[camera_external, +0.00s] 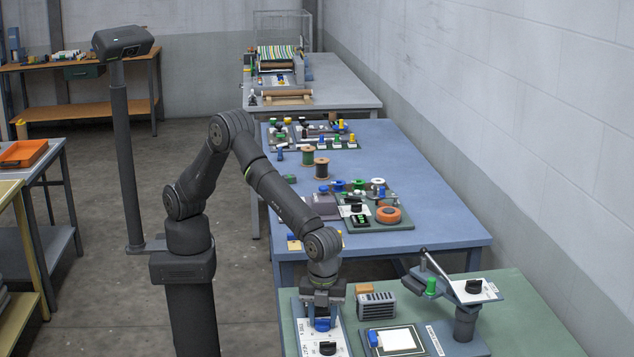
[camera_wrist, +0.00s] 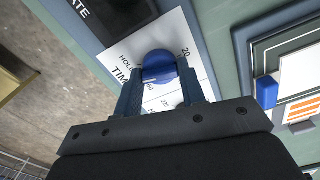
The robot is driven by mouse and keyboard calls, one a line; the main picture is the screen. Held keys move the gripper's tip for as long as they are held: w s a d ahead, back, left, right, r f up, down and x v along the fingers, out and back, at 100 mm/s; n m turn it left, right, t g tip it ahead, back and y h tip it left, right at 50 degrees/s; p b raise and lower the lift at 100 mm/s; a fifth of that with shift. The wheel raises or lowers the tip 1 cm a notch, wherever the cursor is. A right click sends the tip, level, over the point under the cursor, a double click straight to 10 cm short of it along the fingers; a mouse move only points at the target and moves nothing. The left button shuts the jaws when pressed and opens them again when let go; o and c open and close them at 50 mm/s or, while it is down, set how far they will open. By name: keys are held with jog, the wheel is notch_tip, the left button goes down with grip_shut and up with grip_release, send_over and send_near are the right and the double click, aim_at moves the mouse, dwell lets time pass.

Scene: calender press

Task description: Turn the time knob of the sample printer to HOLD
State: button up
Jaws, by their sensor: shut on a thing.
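The time knob (camera_wrist: 158,64) is a round blue knob on a white dial plate (camera_wrist: 180,35), at the upper middle of the wrist view. The plate reads TIME, with HOLD printed left of the knob and numbers such as 20 and 60 around it. My gripper (camera_wrist: 160,78) is shut on the knob, one finger on each side. In the external view my gripper (camera_external: 322,312) points down over the panel, and the blue knob (camera_external: 322,325) shows just below it. The knob's pointer is not clear, so I cannot tell its setting.
A black knob (camera_external: 327,348) sits in front of the blue one on the same panel. To the right are a framed white pad (camera_external: 398,338) with a blue block, a grey vented box (camera_external: 376,306) and a lever press (camera_external: 466,318). The floor lies left of the bench.

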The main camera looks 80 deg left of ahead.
aim_at(323, 319)
jog(key=shift+m, duration=1.1)
jog(key=o, duration=1)
notch_tip(323, 319, up, 18)
jog(key=shift+f, duration=0.25)
jog(key=shift+f, duration=0.1)
notch_tip(323, 319, down, 17)
jog(key=shift+f, duration=0.15)
dwell(0.3)
